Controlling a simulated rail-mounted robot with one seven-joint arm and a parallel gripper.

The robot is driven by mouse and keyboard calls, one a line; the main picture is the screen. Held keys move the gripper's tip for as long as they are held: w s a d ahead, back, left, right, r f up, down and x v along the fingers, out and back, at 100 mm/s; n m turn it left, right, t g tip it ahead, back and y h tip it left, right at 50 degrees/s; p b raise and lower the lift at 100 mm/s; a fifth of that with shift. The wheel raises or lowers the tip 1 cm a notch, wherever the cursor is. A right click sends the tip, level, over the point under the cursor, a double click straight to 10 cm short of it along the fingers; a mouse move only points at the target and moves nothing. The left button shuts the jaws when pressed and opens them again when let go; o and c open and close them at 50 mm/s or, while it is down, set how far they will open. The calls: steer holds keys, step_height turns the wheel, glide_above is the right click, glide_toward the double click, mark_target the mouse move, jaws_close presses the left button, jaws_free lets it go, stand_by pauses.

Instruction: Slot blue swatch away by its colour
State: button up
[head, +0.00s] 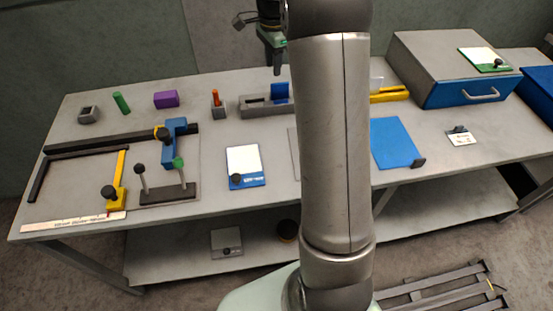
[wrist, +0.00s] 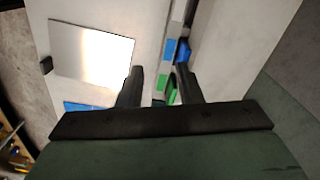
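A blue upright piece (head: 280,91), probably the swatch, stands at a grey slotted block (head: 254,105) near the back of the bench. In the wrist view a dark blue piece (wrist: 182,51) lies beyond my fingers, with a lighter blue patch (wrist: 169,49) beside it. Green patches (wrist: 164,88) show between and near the fingertips. My gripper (head: 277,70) hangs above the back of the bench near the block, partly hidden by my arm. In the wrist view its two dark fingers (wrist: 158,76) are apart, with nothing visibly held between them.
A blue-drawered cabinet (head: 470,92) stands at the right. A blue sheet (head: 394,143), a white-and-blue pad (head: 244,165) and a yellow piece (head: 388,94) lie on the bench. A purple block (head: 166,99), a green cylinder (head: 121,103) and a blue clamp (head: 175,145) are left.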

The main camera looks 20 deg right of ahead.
steer(key=s+a+r+n, duration=0.3)
steer(key=s+a+n, duration=0.35)
steer(key=s, duration=0.45)
steer(key=s+a+f+n, duration=0.2)
steer(key=s+n, duration=0.1)
steer(key=s, duration=0.4)
steer(key=s+a+f+n, duration=0.2)
steer(key=s+a+n, duration=0.1)
steer(key=s, duration=0.4)
steer(key=s+a+f+n, duration=0.2)
steer(key=s+n, duration=0.3)
steer(key=s, duration=0.3)
steer(key=shift+a+f+t, duration=0.15)
steer(key=shift+a+t, duration=0.15)
steer(key=shift+a, duration=0.05)
steer(key=shift+d, duration=0.15)
